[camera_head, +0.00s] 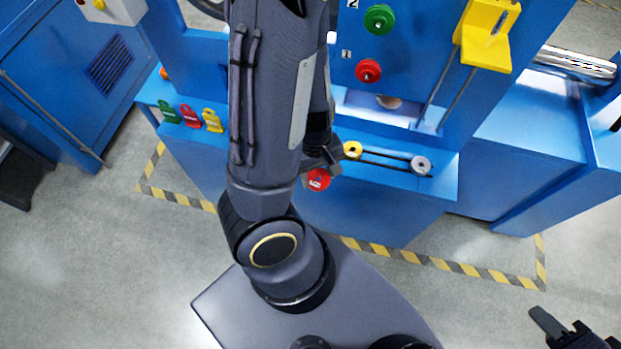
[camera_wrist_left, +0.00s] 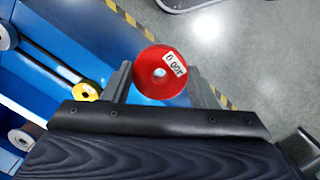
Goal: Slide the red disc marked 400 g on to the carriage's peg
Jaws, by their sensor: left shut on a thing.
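The red disc marked 400 g (camera_head: 318,180) is in my left gripper (camera_head: 322,166), in front of the blue bench's front edge. In the left wrist view, the red disc (camera_wrist_left: 160,72) sits between the two fingers of my left gripper (camera_wrist_left: 161,78), its label and central hole facing the camera. A yellow slotted bracket (camera_head: 487,38) on two slanted rods may be the carriage; I cannot make out its peg. My right gripper (camera_head: 562,328) is at the bottom right, away from the bench; I see nothing held, and its jaw opening is unclear.
A green wheel (camera_head: 379,18) and a red wheel (camera_head: 368,71) are on the upright panel. Green, red and yellow tags (camera_head: 212,121) stand left.

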